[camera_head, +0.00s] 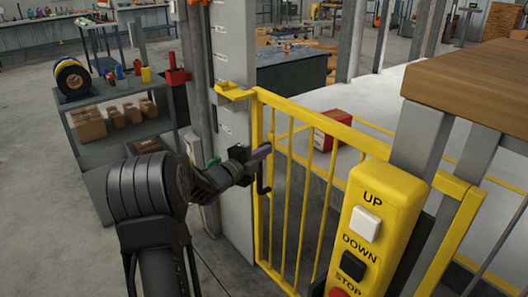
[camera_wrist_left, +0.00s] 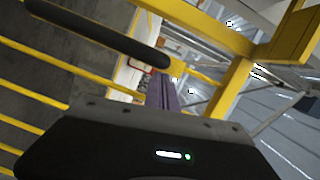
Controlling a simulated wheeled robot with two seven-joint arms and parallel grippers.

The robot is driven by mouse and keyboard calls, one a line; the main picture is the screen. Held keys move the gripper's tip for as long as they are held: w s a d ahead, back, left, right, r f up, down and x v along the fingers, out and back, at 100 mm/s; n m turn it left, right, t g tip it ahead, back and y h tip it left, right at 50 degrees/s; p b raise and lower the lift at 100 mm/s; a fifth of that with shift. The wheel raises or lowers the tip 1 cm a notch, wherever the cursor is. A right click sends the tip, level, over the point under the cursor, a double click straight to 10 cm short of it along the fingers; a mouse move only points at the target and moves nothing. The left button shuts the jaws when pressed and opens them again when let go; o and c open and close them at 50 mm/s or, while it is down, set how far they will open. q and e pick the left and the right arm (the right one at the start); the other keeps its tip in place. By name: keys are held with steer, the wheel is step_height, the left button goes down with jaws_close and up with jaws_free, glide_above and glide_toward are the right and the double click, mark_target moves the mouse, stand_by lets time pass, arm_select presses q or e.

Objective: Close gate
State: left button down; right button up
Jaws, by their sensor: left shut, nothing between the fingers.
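The yellow barred gate (camera_head: 315,117) stands upright between the grey post and the yellow control box. Its left edge is beside the yellow bracket (camera_head: 235,91) on the post; I cannot tell whether they touch. A black handle (camera_head: 263,187) is on the gate's left side; it crosses the upper left of the left wrist view (camera_wrist_left: 95,32). My left gripper (camera_head: 264,151) is shut and empty at the gate's left edge, close to the handle's top. Its fingers show in the left wrist view (camera_wrist_left: 165,93); contact with the handle is unclear. My right gripper is out of view.
The grey post (camera_head: 233,45) rises directly behind my left gripper. The control box (camera_head: 377,215) with UP, DOWN and STOP buttons is at the right, below a wooden top (camera_head: 480,75). A shelf cart (camera_head: 105,95) with boxes stands at the left. A red box (camera_head: 332,130) shows beyond the gate.

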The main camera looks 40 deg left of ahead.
mark_target(264, 139)
arm_select(q)
steer(key=a, duration=0.4)
steer(key=shift+w+a, duration=0.3)
steer(key=shift+w, duration=0.1)
steer(key=shift+a+r, duration=0.1)
steer(key=shift+a, duration=0.05)
